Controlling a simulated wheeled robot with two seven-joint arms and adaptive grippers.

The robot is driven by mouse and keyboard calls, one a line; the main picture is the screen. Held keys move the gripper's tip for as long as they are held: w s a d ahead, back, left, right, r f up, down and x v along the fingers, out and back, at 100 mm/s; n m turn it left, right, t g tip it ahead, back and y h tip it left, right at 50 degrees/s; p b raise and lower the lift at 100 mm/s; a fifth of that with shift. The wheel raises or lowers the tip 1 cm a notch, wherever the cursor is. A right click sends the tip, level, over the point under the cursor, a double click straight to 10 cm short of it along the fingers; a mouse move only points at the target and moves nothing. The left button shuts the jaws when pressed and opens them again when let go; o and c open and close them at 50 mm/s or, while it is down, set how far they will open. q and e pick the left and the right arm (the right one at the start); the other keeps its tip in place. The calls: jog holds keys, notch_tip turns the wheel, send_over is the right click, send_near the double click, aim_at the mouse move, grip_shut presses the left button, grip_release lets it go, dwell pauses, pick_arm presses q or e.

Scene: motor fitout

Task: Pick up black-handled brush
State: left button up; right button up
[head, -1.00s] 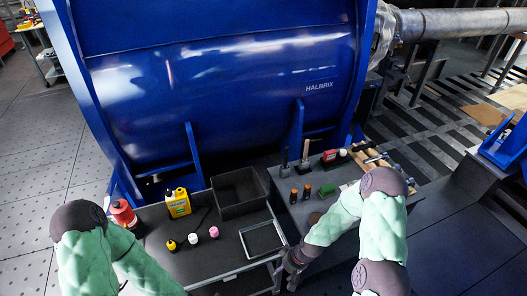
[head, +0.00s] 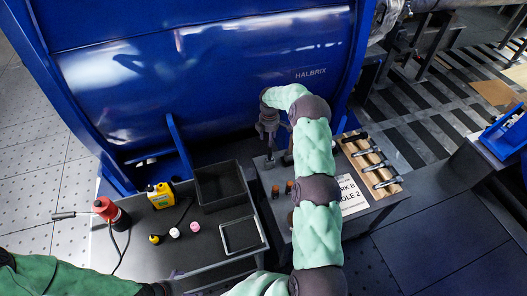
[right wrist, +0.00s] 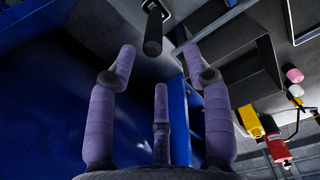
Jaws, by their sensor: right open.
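The black-handled brush (head: 269,160) stands upright on the right-hand dark table, with its upper part mostly hidden by my right gripper. My right gripper (head: 268,132) is above it, pointing down, open. In the right wrist view, a dark handle (right wrist: 153,32) shows beyond the spread purple fingers, roughly between their tips and a little past them; no finger visibly touches it. Part of my left arm's end (head: 158,288) shows at the bottom edge of the head view; its fingers are mostly cut off.
Brown bottles (head: 289,187) stand in front of the brush. A wooden rack (head: 370,160) with tools and a white sign (head: 350,195) lie to the right. The blue motor housing (head: 200,90) rises close behind.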

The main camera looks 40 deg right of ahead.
aim_at(270, 149)
jog(key=f, duration=0.6)
jog(key=f+b, duration=0.1)
jog(key=f, duration=0.2)
jog(key=shift+w+d, duration=0.1)
jog(key=shift+d, duration=0.3)
grip_shut()
